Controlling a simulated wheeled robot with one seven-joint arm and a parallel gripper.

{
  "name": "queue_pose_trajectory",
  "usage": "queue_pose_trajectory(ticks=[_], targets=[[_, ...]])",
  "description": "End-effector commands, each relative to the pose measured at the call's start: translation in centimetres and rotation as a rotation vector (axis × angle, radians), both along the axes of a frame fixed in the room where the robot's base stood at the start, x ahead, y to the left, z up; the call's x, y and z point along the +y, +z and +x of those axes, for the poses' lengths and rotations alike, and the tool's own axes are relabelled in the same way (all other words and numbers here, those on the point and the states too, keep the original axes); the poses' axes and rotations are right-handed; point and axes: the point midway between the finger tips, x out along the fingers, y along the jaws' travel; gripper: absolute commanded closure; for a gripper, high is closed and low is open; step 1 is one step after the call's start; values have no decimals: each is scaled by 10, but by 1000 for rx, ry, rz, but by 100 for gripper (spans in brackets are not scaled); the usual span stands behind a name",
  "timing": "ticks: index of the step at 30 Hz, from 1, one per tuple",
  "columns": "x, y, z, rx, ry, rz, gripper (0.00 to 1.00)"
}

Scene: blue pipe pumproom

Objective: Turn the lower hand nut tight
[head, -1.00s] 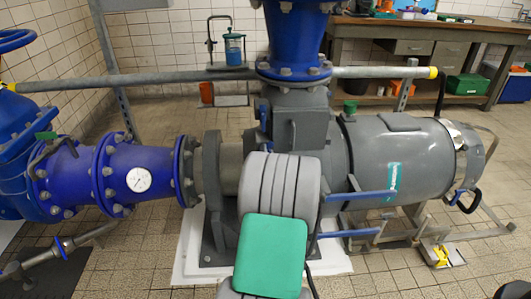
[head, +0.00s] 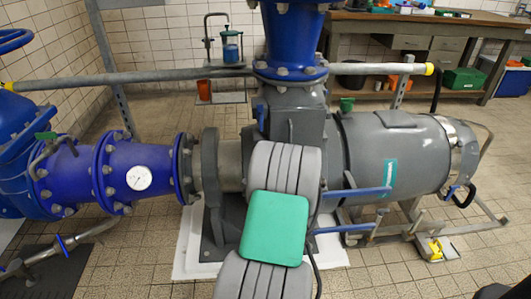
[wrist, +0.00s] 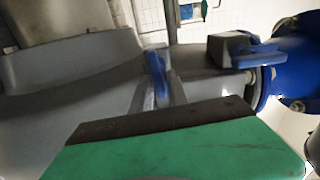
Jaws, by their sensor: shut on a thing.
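The lower hand nut (wrist: 157,74) is a blue, narrow piece on the grey pump body, in the middle of the wrist view. My gripper (wrist: 160,92) shows partly there, with grey fingers close on both sides of the nut's lower end and shut on it. The green and dark block at the bottom of that view hides the rest of the gripper. The upper hand nut (wrist: 258,55) is also blue and sits to the right in the wrist view. In the head view it shows (head: 262,118) on the grey casing. My arm hides the lower nut and gripper there.
A blue flanged pipe (head: 291,40) rises above the casing, and a blue pipe with a gauge (head: 138,178) runs left. The grey motor (head: 395,155) stands to the right. A horizontal rail (head: 150,76) crosses behind.

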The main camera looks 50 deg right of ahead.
Motion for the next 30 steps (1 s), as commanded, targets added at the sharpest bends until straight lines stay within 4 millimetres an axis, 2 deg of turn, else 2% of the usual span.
queue_pose_trajectory(ticks=[15, 16, 20, 30], targets=[[0, -2, -2, -16, -3, 18, 100], [0, -2, -2, -16, -3, 18, 79], [0, -2, -1, -17, -2, 17, 69], [5, -1, -5, -17, 0, 17, 67]])
